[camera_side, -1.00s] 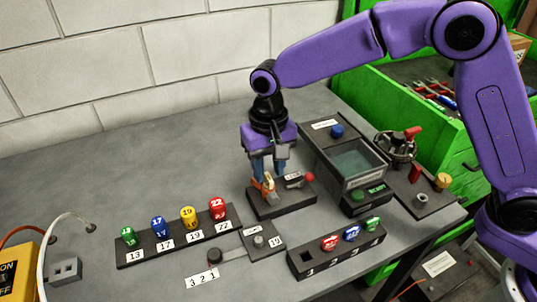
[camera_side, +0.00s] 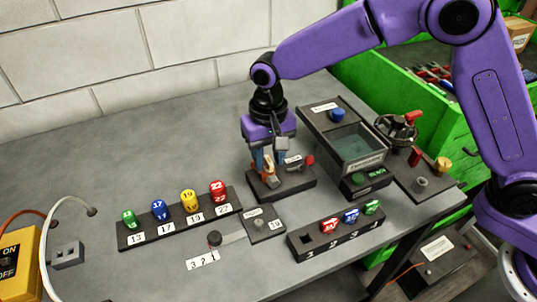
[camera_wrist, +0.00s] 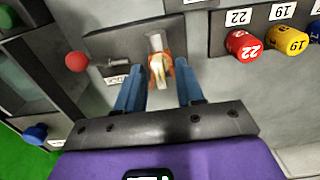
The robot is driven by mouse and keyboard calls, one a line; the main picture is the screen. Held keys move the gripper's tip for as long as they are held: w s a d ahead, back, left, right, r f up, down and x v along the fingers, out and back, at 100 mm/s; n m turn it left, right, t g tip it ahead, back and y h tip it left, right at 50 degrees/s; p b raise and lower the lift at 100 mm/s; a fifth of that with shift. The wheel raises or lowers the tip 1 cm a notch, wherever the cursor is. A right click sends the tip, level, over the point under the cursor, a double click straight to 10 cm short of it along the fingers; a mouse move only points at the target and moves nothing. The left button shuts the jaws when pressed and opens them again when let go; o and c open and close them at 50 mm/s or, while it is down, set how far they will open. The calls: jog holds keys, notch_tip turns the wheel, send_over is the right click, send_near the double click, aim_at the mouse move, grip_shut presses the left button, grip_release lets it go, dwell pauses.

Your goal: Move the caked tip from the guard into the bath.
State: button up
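The caked tip (camera_wrist: 158,70) is a small cream and orange piece in the guard (camera_side: 285,185), a dark block with a red knob. It shows in the side view (camera_side: 268,173) just under the fingers. My gripper (camera_wrist: 158,84) points down over it, open, with one blue finger on each side and gaps between fingers and tip. In the side view my gripper (camera_side: 268,163) partly covers the tip. The bath (camera_side: 355,146) is a dark-framed tank with greenish liquid, right of the guard and behind it. A blue knob (camera_side: 337,115) stands at its back.
A rack of numbered coloured caps (camera_side: 180,226) lies front left. A rack with several coloured caps (camera_side: 337,238) lies front right. A black handwheel (camera_side: 397,129) stands right of the bath. A small block with a slider (camera_side: 262,224) is in front. The table left of the gripper is clear.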

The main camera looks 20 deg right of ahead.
grip_shut()
jog(key=shift+r, duration=0.8)
jog(key=shift+r, duration=2.2)
jog(key=s+d+r, duration=0.1)
jog(key=d+r, duration=0.1)
jog(key=d, duration=1.6)
jog(key=shift+s+d+f, duration=0.1)
jog(key=shift+d+f, duration=0.05)
jog(key=shift+f, duration=1.3)
jog(key=shift+s+d+f, duration=0.1)
jog(key=shift+f, duration=1.35)
